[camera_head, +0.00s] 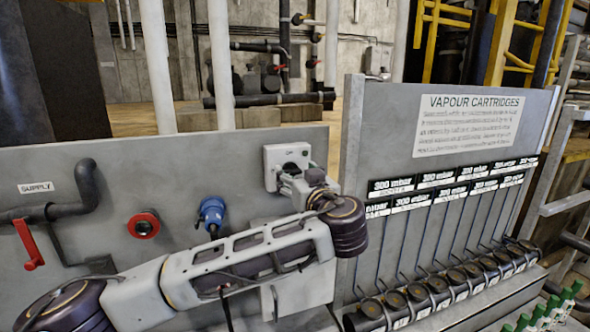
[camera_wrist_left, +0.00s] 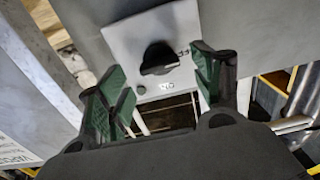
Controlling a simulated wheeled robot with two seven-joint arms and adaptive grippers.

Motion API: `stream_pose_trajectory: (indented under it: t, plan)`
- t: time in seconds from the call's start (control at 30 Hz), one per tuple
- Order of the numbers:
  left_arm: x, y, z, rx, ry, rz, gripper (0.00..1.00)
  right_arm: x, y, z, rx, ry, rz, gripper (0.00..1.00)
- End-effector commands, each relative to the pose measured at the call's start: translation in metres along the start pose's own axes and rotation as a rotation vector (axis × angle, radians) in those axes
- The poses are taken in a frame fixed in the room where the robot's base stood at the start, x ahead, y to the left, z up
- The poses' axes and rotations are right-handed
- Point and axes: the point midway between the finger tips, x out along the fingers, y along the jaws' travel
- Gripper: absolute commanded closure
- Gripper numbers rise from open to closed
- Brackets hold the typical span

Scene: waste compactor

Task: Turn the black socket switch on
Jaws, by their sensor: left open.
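The black socket switch (camera_wrist_left: 158,58) is a dark rotary knob on a pale plate (camera_wrist_left: 128,44), seen in the left wrist view. In the head view the pale switch box (camera_head: 272,158) is on the grey panel, partly covered by my gripper. My left gripper (camera_head: 291,172) is at the box. In the left wrist view my left gripper (camera_wrist_left: 162,90) is open and empty, its green-padded fingers apart on either side of the knob's line. I cannot tell whether they touch the knob. My right gripper is not in view.
A vapour cartridge rack (camera_head: 395,130) with several dark cylinders stands to the right, close to my left wrist.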

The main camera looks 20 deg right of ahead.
Motion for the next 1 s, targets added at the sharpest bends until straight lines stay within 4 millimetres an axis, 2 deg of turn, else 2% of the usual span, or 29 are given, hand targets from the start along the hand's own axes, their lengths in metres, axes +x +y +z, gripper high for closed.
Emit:
stream_pose_trajectory:
  t: [0.2, 0.57, 0.9, 1.0]
  plan:
    - [0.014, -0.001, -0.001, 0.000, 0.000, -0.001, 0.34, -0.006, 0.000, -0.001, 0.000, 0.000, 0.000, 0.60]
    - [0.016, -0.001, 0.000, -0.001, 0.000, -0.001, 0.34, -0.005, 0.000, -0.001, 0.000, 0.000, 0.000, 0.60]
    - [0.016, 0.000, 0.000, -0.001, 0.000, -0.001, 0.78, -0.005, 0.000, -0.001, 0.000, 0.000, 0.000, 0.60]
    - [0.016, 0.000, 0.000, -0.001, 0.000, -0.001, 0.79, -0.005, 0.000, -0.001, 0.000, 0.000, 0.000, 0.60]
